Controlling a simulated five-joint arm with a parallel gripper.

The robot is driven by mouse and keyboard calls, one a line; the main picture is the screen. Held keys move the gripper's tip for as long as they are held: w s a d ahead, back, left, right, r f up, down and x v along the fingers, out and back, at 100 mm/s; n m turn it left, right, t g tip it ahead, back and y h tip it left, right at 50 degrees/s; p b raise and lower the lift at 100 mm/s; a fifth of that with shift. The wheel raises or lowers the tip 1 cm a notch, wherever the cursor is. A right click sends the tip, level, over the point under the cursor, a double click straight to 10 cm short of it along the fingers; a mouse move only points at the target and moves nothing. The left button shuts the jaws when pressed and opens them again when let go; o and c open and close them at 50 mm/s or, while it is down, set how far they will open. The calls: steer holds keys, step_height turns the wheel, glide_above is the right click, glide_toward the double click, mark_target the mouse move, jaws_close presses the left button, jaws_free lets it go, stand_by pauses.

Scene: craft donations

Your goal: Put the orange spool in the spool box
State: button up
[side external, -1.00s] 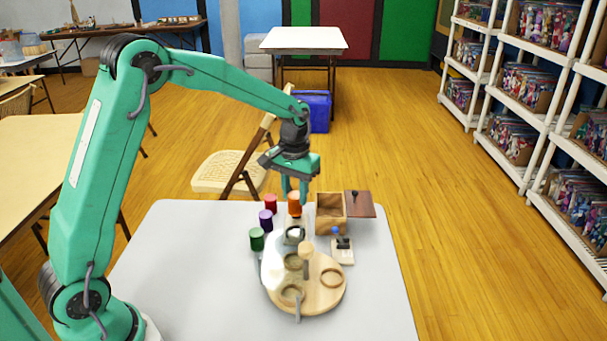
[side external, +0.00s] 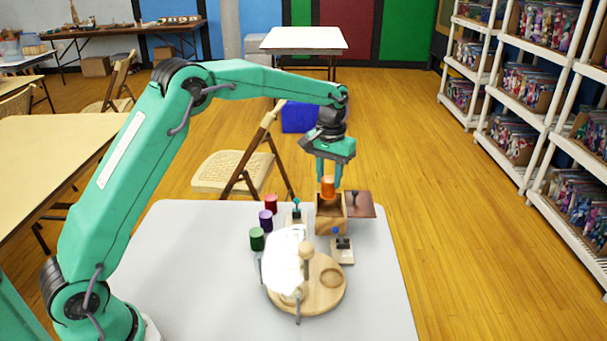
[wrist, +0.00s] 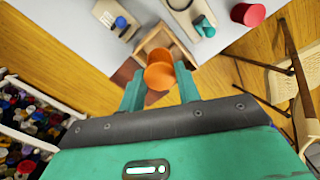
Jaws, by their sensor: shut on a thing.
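The orange spool (side external: 328,187) is held between the fingers of my gripper (side external: 329,176), which is shut on it. It hangs over the opening of the wooden spool box (side external: 331,226), its lower end near the rim. In the wrist view the orange spool (wrist: 160,70) sits between the fingertips of my gripper (wrist: 160,88), and the box (wrist: 153,40) shows behind it, partly hidden. Whether the spool's bottom is above or just inside the rim is hard to tell. A brown lid (side external: 360,204) is open at the box's right side.
Red (side external: 271,204), purple (side external: 266,219) and green (side external: 257,239) spools stand left of the box. A small stand with a teal knob (side external: 296,213) and a blue-knobbed block (side external: 342,250) are close to the box. A round wooden board (side external: 328,291) lies in front.

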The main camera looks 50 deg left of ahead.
mark_target(332, 178)
steer(key=shift+w+d+r, duration=0.15)
steer(key=shift+w+d, duration=0.05)
steer(key=shift+w, duration=0.2)
steer(key=shift+f, duration=2)
steer(key=shift+f, duration=2.15)
steer(key=o, duration=0.9)
steer(key=shift+a, duration=0.1)
steer(key=shift+r, duration=0.1)
steer(key=shift+r, duration=3.7)
